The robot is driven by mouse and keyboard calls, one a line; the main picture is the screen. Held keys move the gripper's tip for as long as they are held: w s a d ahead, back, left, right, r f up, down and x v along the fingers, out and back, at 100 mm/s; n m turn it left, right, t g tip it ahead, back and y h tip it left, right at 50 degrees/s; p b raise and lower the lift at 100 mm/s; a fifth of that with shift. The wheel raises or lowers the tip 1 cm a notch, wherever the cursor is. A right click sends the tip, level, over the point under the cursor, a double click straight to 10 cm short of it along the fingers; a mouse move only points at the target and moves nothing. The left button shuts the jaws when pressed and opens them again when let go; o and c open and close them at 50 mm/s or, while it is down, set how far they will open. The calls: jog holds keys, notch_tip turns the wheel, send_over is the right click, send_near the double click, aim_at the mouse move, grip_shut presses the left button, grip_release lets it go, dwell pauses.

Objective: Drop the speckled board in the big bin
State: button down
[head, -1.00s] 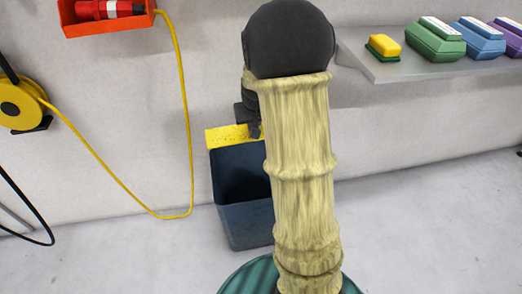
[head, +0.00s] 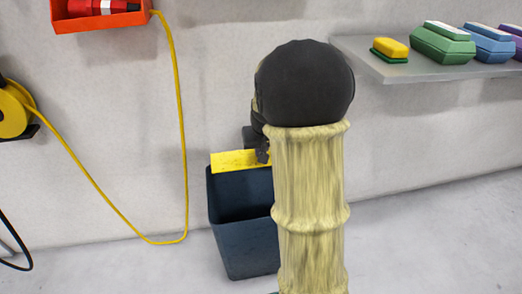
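The speckled board (head: 232,162) is a flat yellow piece with small dark specks. It is held above the big bin (head: 247,250), and in the picture its lower edge overlaps the bin's back rim. The bin is dark blue, open-topped and stands on the floor by the wall. My gripper (head: 263,155) is dark and sits at the board's right end, apparently shut on it. My arm, in a pale yellow sleeve with a dark joint, hides part of the gripper and the bin's right side. I cannot tell the board's exact height over the bin.
A red-orange box (head: 100,20) hangs on the wall at the upper left. A yellow cable (head: 182,130) loops down from it to a yellow reel (head: 12,110). The floor on the right is clear.

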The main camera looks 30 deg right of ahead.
notch_tip(320, 180, down, 21)
jog(key=b, duration=1.5)
dwell(1.1)
jog(key=c, duration=1.4)
grip_release()
jog(key=shift+c, duration=0.2)
jog(key=shift+r, duration=0.1)
jog(key=p+v, duration=1)
jog(key=v, duration=0.7)
jog(key=shift+r, duration=0.1)
